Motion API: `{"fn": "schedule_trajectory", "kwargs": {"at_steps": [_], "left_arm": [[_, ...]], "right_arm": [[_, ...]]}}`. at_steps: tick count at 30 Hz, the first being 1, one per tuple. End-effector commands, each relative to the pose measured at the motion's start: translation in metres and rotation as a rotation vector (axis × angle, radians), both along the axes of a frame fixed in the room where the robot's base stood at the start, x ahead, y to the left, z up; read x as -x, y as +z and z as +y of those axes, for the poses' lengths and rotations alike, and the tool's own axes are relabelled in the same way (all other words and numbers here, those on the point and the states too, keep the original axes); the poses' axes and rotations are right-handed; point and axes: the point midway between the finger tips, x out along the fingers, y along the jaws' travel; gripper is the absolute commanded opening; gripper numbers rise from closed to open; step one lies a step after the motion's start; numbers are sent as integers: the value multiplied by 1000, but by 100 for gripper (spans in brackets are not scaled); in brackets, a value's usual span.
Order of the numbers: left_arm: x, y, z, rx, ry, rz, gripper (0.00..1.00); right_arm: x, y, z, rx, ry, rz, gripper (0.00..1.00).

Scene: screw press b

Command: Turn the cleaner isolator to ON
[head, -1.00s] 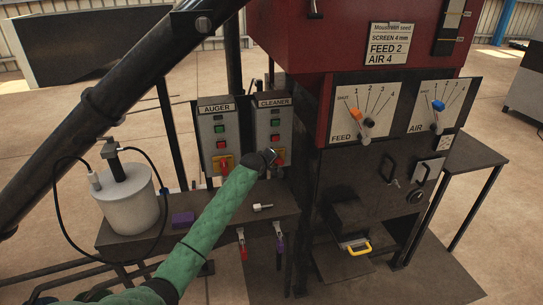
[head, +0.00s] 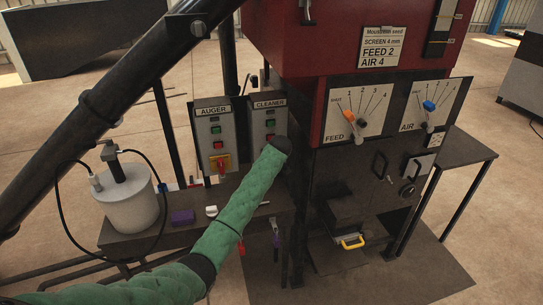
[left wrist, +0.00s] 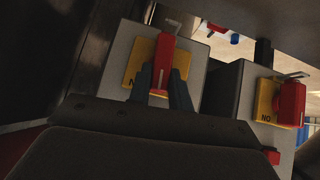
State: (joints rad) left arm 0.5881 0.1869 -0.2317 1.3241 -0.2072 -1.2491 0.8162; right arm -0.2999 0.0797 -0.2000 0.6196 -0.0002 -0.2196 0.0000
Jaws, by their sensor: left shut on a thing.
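The cleaner panel (head: 269,125) is the right of two grey boxes in the head view. Its isolator is hidden there behind my left arm's end. In the left wrist view the cleaner isolator's red handle (left wrist: 164,58) stands on a yellow plate (left wrist: 137,68), with lettering partly covered. My left gripper (left wrist: 164,96) is shut on this handle, one dark finger on each side. The handle lies nearly along the picture's vertical, leaning slightly. My right gripper is not in view.
The auger panel (head: 214,133) stands close on the left, with its own red isolator handle (head: 222,165), also seen in the left wrist view (left wrist: 290,103). The red machine (head: 350,60) rises on the right.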

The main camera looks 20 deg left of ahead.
Motion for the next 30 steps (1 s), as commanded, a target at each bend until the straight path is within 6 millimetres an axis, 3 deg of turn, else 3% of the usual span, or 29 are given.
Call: {"fn": "schedule_trajectory", "kwargs": {"at_steps": [22,23,26,30], "left_arm": [[-1,-2,-2,-79,-1,54,0],[-1,-2,-2,-79,-1,54,22],[-1,-2,-2,-78,0,54,42],[-1,-1,-2,-77,-1,53,42]], "right_arm": [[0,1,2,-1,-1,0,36],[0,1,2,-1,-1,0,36],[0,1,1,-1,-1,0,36],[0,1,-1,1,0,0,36]]}}
